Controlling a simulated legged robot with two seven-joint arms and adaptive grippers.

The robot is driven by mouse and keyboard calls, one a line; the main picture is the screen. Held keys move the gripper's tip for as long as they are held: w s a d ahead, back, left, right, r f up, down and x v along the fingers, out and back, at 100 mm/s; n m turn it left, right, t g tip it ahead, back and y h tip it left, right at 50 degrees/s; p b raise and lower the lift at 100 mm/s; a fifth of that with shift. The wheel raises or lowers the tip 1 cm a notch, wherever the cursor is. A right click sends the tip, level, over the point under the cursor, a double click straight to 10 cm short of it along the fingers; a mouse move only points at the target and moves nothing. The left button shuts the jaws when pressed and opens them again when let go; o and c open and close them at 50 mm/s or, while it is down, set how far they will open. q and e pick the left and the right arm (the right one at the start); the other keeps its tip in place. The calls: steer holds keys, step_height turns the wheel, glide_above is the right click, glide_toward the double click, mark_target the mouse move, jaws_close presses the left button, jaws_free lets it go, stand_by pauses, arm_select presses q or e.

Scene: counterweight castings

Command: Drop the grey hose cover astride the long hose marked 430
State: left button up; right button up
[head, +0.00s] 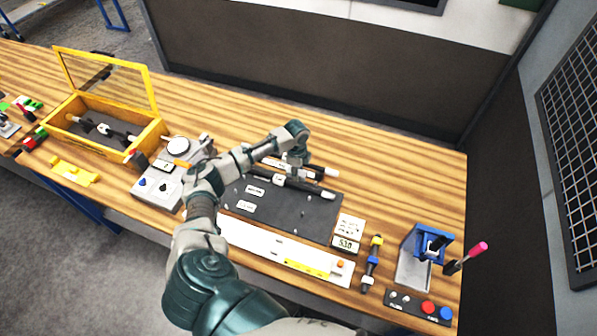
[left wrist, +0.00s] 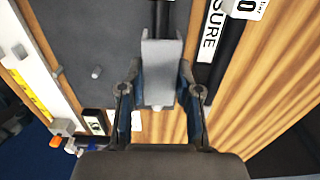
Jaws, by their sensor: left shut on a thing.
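My left gripper (head: 296,158) is over the back right of the dark mat. In the left wrist view my left gripper (left wrist: 160,95) is shut on the grey hose cover (left wrist: 161,70), a channel-shaped piece held between the fingers. Two dark hoses (head: 287,183) (head: 322,170) lie at the mat's back edge. In the left wrist view one hose (left wrist: 232,45) lies right of the cover with a white tag ending in 0. Another dark length shows beyond the cover's far end. I cannot read 430 on either hose. My right gripper is in neither view.
The dark mat (head: 285,213) bears small pegs and white labels. A yellow-lidded box (head: 95,145) and grey device (head: 160,185) stand left. A white strip (head: 270,246), blue stand (head: 425,245) and button panel (head: 420,305) lie in front and right. The table's back right is clear.

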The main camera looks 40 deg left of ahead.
mark_target(299, 185)
arm_select(q)
steer(key=shift+w+a+f+b, duration=0.1)
steer(key=shift+a+f+b, duration=0.1)
steer(key=shift+f, duration=0.4)
steer(key=shift+w+a+f+b, duration=0.1)
steer(key=shift+f+b, duration=0.05)
steer(key=shift+f, duration=0.45)
steer(key=shift+s+d+f, duration=0.1)
steer(key=shift+d+f, duration=0.05)
steer(key=shift+f, duration=0.15)
steer(key=shift+d+f+b, duration=0.2)
steer(key=shift+f+b, duration=0.1)
steer(key=shift+d+f+b, duration=0.3)
steer(key=shift+d+f, duration=0.05)
steer(key=shift+f, duration=0.4)
steer(key=shift+a, duration=0.2)
steer(key=shift+a+f, duration=0.15)
steer(key=shift+a, duration=0.15)
steer(key=shift+d, duration=0.15)
steer(key=shift+d+p, duration=0.45)
steer(key=shift+p, duration=0.1)
steer(key=shift+s, duration=0.1)
steer(key=shift+a, duration=0.1)
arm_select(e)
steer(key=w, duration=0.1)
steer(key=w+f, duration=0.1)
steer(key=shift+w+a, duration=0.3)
